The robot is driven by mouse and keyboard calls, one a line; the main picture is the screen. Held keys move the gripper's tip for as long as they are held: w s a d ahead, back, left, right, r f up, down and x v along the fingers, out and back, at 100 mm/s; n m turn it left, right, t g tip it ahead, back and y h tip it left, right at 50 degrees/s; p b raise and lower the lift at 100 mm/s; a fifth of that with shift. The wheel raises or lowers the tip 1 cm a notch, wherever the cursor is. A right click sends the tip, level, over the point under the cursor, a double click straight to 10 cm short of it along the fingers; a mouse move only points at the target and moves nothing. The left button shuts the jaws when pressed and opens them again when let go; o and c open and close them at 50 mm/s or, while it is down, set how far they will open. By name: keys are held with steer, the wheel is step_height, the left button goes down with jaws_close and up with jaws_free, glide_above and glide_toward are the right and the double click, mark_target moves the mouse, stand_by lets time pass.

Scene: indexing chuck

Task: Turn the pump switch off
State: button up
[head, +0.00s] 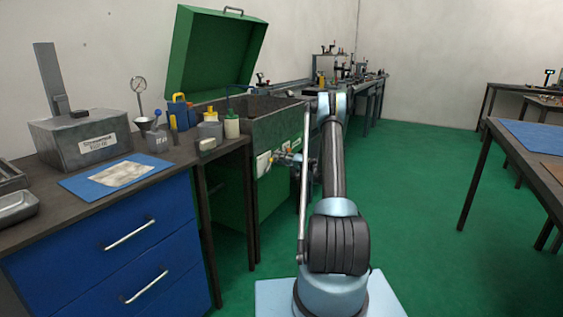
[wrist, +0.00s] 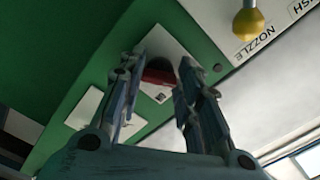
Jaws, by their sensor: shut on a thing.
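The pump switch shows in the wrist view as a dark round part with a red piece (wrist: 158,77), on a white plate (wrist: 168,47) on the green cabinet front. My gripper (wrist: 160,72) has its two fingers on either side of the red piece and is shut on it. The finger contact itself is partly hidden. In the head view my gripper (head: 287,158) is at the front of the green wash tank (head: 277,131), beside a white plate (head: 263,164). The switch cannot be made out there, and its on or off position is not readable.
A yellow knob (wrist: 249,23) sits near a NOZZLE label (wrist: 257,43) in the wrist view. The tank's green lid (head: 215,52) stands open. A bench with blue drawers (head: 120,240) stands at left, a table (head: 535,150) at right. Green floor between is clear.

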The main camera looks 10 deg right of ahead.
stand_by(0.4)
steer(key=o, duration=1)
steer(key=shift+w+f, duration=0.1)
steer(key=shift+f, duration=0.05)
steer(key=shift+o, duration=0.2)
steer(key=v, duration=1.2)
